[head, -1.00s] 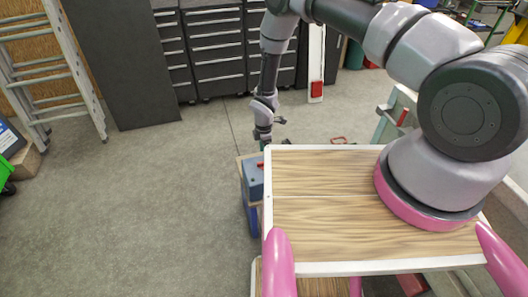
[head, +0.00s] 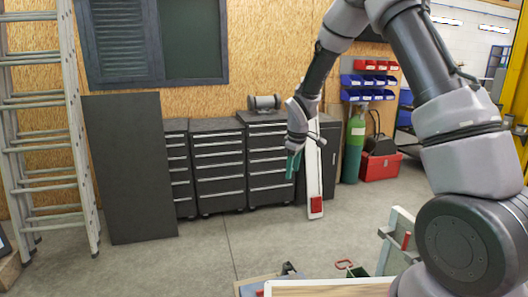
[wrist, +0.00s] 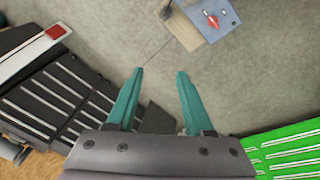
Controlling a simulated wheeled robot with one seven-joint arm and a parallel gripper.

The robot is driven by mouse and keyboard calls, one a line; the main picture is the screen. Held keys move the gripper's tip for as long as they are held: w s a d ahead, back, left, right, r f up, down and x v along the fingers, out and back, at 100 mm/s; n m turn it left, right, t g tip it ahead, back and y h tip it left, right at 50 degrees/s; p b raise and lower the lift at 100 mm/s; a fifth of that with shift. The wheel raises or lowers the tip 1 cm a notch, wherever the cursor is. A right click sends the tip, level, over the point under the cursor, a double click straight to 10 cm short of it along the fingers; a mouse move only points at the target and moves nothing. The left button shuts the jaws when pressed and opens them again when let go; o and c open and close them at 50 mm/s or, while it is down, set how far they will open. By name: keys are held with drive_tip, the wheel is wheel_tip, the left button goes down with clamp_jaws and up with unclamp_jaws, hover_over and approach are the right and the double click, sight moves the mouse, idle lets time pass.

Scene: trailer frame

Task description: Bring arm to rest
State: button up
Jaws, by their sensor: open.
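My gripper (head: 293,165) hangs from my raised arm in the head view, in front of the dark drawer cabinets and well above the floor. Its teal fingers point down. In the wrist view my gripper (wrist: 158,75) shows two teal fingers apart, with nothing between them but the floor beyond.
Dark drawer cabinets (head: 219,165) line the back wall, with a ladder (head: 45,130) at the left. A white board with a red block (head: 316,204) leans near the cabinets. A red toolbox (head: 380,166) stands right of a green cylinder (head: 355,150). The middle floor is clear.

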drive_tip(key=s+d+r+m+t, duration=0.1)
drive_tip(key=s+d+r+m, duration=0.4)
drive_tip(key=r, duration=0.6)
drive_tip(key=s+d+r+m+t, duration=0.1)
drive_tip(key=s+d+r+m, duration=0.2)
drive_tip(key=s+d+r, duration=0.6)
drive_tip(key=s+r+m+t, duration=0.1)
drive_tip(key=s+r+m, duration=0.2)
drive_tip(key=s, duration=0.4)
drive_tip(key=s+r+m+t+y, duration=0.1)
drive_tip(key=s+r+m, duration=0.3)
drive_tip(key=s+r, duration=0.2)
drive_tip(key=shift+s+d+y, duration=0.3)
drive_tip(key=shift+s+d, duration=0.05)
drive_tip(key=shift+s, duration=0.9)
